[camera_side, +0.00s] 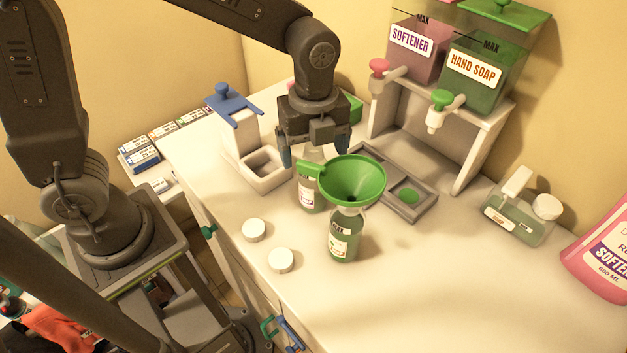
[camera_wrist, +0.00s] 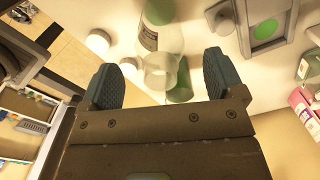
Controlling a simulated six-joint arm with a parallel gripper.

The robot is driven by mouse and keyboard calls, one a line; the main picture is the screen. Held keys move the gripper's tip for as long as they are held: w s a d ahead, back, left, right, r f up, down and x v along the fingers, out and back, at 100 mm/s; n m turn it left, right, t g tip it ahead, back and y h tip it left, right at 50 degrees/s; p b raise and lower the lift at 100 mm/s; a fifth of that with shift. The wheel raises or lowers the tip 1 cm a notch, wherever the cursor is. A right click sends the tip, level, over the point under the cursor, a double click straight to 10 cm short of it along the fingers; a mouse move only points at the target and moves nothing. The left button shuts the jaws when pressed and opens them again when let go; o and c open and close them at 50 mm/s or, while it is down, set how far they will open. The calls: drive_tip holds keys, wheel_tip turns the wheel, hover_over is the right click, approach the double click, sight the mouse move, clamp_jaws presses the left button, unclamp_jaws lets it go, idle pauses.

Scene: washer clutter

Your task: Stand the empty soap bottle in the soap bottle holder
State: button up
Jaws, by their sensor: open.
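A clear bottle with a white label (camera_side: 307,198) stands upright on the counter, partly hidden behind the green funnel; it looks empty. It also shows in the wrist view (camera_wrist: 158,42). My gripper (camera_side: 311,157) is open and points down over this bottle, its fingers on either side of the top; I cannot tell whether they touch it. The fingers also show in the wrist view (camera_wrist: 166,72), apart. A grey tray with a green disc (camera_side: 425,207) lies to the right under the dispensers, and in the wrist view (camera_wrist: 242,38). Which object is the holder is not certain.
The green funnel (camera_side: 352,180) sits on a green-filled bottle (camera_side: 344,244) close in front. Two white caps (camera_side: 254,230) (camera_side: 281,260) lie at left. A white container with a blue top (camera_side: 240,135) stands behind left. Dispensers (camera_side: 475,75) stand behind right. The front-right counter is clear.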

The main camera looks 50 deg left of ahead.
drive_tip(key=shift+f, duration=1.5)
drive_tip(key=shift+c, duration=0.3)
